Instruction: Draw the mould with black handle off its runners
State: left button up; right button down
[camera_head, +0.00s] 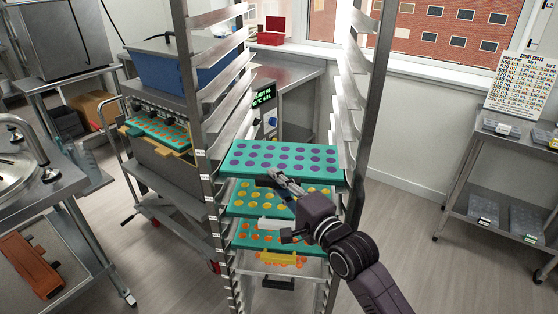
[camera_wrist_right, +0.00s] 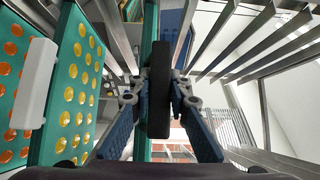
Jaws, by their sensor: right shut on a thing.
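The teal mould with purple gummies (camera_head: 330,178) lies level in the upper part of the runner rack. My right gripper (camera_head: 272,178) is at its front edge, shut on the black handle (camera_head: 262,182). In the right wrist view the black handle (camera_wrist_right: 160,105) stands between the fingers of my right gripper (camera_wrist_right: 160,100), with the teal mould edge (camera_wrist_right: 147,35) just behind it. The fingers and wrist hide part of the mould's front edge in the head view. My left gripper is not in view.
Below sit a teal mould with yellow gummies and white handle (camera_head: 268,223) and one with orange gummies and yellow handle (camera_head: 283,258). Rack posts (camera_head: 207,200) and metal runners (camera_head: 222,75) flank them. A depositor with a blue hopper (camera_head: 170,75) stands behind left.

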jog(key=shift+r, duration=0.1)
jog(key=shift+s+p, duration=0.35)
jog(key=shift+p, duration=0.15)
jog(key=s+p, duration=0.1)
jog(key=s, duration=0.1)
jog(key=s+p, duration=0.1)
jog(key=s, duration=0.1)
jog(key=shift+a+r+p, duration=0.1)
jog(key=shift+a+p, duration=0.2)
jog(key=shift+p, duration=0.05)
jog(key=s+a+p, duration=0.1)
jog(key=s+p, duration=0.3)
jog(key=s, duration=0.3)
jog(key=shift+s, duration=0.1)
jog(key=shift+r, duration=0.1)
